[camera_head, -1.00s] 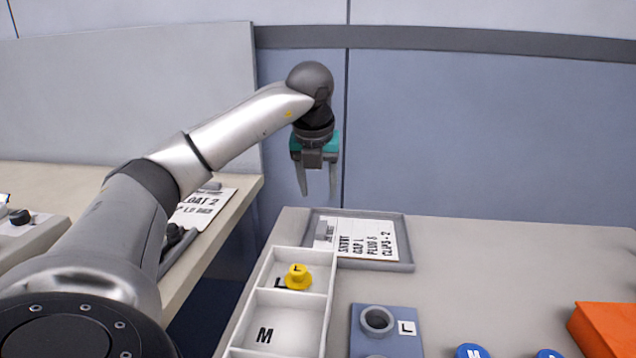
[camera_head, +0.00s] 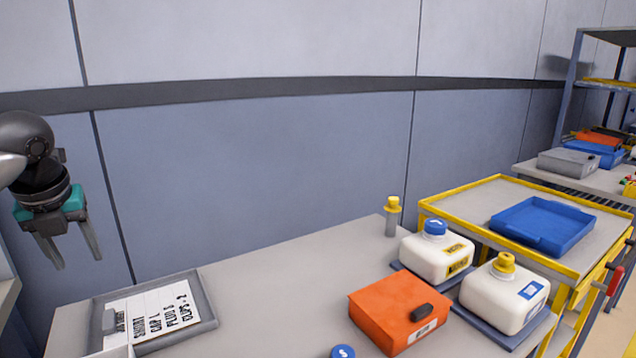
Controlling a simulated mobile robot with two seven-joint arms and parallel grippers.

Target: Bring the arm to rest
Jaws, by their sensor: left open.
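My left gripper (camera_head: 75,254) is at the left edge of the head view, pointing down with its two fingers apart and nothing between them. It hangs in the air in front of the blue wall, left of and above the grey tray with the printed card (camera_head: 152,318). Only the wrist and a bit of the silver forearm of my left arm show. My right gripper is not in view.
On the table (camera_head: 262,272) are an orange case (camera_head: 385,305), a white jug with a blue cap (camera_head: 437,258), a white jug with a yellow cap (camera_head: 503,297) and a yellow-topped bottle (camera_head: 391,218). A yellow cart (camera_head: 465,190) with a blue tray (camera_head: 543,222) stands right.

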